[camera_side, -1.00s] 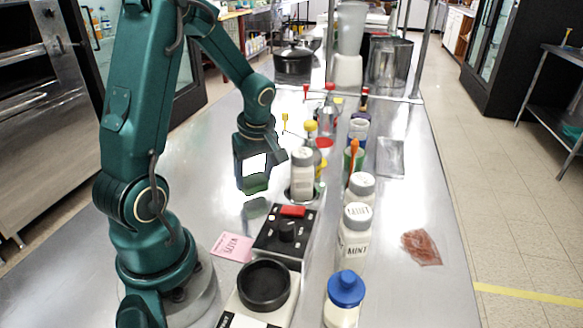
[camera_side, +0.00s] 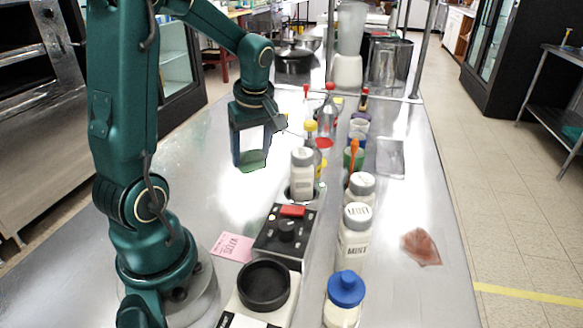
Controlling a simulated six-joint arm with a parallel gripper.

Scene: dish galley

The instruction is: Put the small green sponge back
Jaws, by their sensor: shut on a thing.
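The small green sponge (camera_side: 252,160) is between the fingertips of my gripper (camera_side: 252,158), left of the middle in the side view. My gripper points down and is shut on the sponge. It holds it above the steel counter (camera_side: 205,208), behind and left of a white-capped shaker (camera_side: 302,172). Bright glare on the counter makes the sponge's exact height hard to judge.
Several bottles and shakers (camera_side: 355,232) line the counter's middle. A reddish patch (camera_side: 421,247) lies at right. The counter's left side is clear.

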